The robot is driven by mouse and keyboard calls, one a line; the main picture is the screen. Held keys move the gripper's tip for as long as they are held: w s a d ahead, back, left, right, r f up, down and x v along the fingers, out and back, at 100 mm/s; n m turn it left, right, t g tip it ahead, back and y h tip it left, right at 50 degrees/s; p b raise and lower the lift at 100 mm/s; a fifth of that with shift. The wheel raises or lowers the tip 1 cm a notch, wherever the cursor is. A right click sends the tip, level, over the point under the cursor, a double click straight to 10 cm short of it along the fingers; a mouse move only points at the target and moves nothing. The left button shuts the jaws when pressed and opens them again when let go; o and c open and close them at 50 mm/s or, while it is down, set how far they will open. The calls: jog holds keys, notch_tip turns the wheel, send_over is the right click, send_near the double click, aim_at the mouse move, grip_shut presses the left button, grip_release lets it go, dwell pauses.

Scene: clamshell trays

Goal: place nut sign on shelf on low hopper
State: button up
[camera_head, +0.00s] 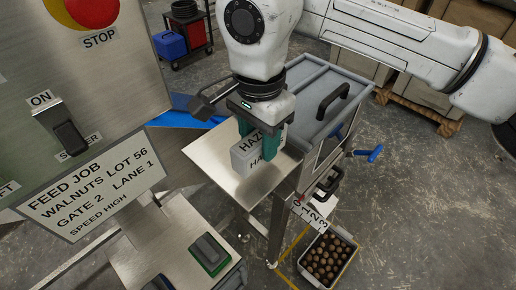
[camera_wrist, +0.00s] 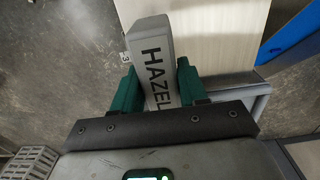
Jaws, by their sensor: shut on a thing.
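The nut sign is a grey block (camera_head: 243,160) lettered "HAZEL" on its faces; the lettering is partly covered by my fingers. My gripper (camera_head: 258,143), with green fingers, is shut on it. In the wrist view the sign (camera_wrist: 150,38) lies between the two fingers of my gripper (camera_wrist: 157,88). The sign is over the bare metal shelf (camera_head: 208,158) on the left side of the low grey hopper (camera_head: 308,75). A dark patch shows on the shelf beside the sign. I cannot tell whether the sign touches the shelf.
A control panel (camera_head: 110,90) with a job plate reading "WALNUTS LOT 56, GATE 2, LANE 1" stands at the left. The hopper lid has a black handle (camera_head: 333,100). A bin of brown nuts (camera_head: 327,258) is below, near a numbered strip (camera_head: 312,214). The shelf's left part is clear.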

aim_at(258, 152)
jog(key=shift+w+a+f, duration=0.1)
jog(key=shift+w+f, duration=0.15)
jog(key=shift+f, duration=1.65)
jog(key=shift+f, duration=0.15)
jog(key=o, duration=1.1)
notch_tip(258, 152, up, 12)
jog(key=shift+r+p, duration=0.15)
jog(key=shift+p, duration=0.2)
